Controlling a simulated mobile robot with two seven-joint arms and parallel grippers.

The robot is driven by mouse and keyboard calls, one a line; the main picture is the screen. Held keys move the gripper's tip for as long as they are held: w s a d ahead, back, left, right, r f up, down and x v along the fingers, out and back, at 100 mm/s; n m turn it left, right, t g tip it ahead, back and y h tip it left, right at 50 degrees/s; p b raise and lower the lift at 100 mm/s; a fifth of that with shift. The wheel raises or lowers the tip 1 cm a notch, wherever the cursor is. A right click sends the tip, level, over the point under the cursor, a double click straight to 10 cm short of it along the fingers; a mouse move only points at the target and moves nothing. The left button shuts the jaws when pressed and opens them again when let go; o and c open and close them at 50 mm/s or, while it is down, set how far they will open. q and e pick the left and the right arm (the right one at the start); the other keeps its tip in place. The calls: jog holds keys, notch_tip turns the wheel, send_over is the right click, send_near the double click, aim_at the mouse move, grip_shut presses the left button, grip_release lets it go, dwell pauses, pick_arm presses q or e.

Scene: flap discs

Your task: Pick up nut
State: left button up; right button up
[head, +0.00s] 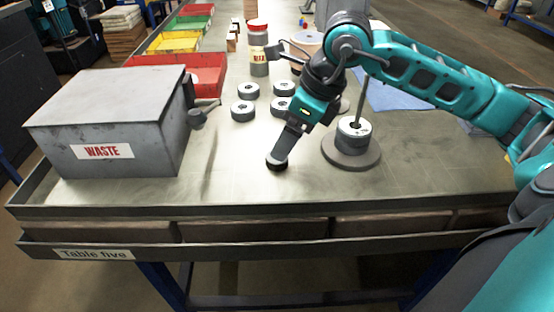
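My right gripper (281,155) reaches down from the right arm to the tabletop, left of the disc stand. A small dark round piece (277,164), possibly the nut, lies on the table right at its fingertips. The fingers show as one narrow shape, so I cannot tell whether they are open or closed on the piece. My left gripper is not in view.
A stand (353,160) with grey discs and an upright rod is to the right. Several loose grey discs (243,111) lie behind the gripper. A grey WASTE box (100,110) stands at left, coloured bins (185,40) behind it. The table front is clear.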

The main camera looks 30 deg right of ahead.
jog(key=x, duration=0.4)
jog(key=shift+s+a+f, duration=0.15)
jog(key=shift+a+f, duration=0.15)
jog(key=shift+f, duration=0.05)
jog(key=c, duration=1.1)
jog(key=shift+r, duration=0.1)
jog(key=shift+c, duration=0.2)
